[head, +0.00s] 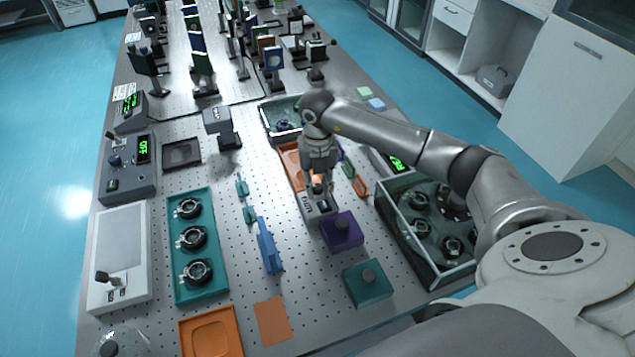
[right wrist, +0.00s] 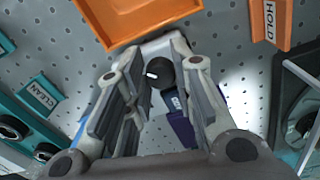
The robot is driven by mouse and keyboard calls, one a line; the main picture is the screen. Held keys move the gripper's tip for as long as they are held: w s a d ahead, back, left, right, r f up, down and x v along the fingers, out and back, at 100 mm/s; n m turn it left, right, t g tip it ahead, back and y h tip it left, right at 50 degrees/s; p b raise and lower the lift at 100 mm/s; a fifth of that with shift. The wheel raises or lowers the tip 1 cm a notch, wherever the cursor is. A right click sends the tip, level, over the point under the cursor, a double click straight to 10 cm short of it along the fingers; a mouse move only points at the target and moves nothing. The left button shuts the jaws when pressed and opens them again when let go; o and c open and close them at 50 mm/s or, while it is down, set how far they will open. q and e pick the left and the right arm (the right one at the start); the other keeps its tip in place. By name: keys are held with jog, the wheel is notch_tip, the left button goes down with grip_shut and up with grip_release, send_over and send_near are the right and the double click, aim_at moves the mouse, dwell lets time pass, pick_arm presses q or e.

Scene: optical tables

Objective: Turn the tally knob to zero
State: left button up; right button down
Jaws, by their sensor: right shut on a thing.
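The tally box (head: 309,213) is a small light grey box on the optical table, with a small display too small to read. Its black knob (right wrist: 160,73) has a white mark and shows between the fingers in the right wrist view. My right gripper (head: 319,183) points down over the box and is shut on the knob; its fingers partly hide the knob and box. In the right wrist view the gripper (right wrist: 158,70) has one finger on each side of the knob. The mark points to the left in that view. My left gripper is not in view.
A purple box (head: 341,231) stands close in front of the tally box, with a teal box (head: 367,284) nearer. A clear-walled bin (head: 425,269) is to the right. A blue tool (head: 268,246) and a teal tray (head: 176,287) lie left. An orange tray (right wrist: 135,29) lies behind.

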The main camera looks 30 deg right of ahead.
aim_at(318, 186)
jog(key=shift+m, duration=0.7)
jog(key=c, duration=1.2)
grip_release()
jog(key=shift+c, duration=0.2)
notch_tip(318, 186, up, 12)
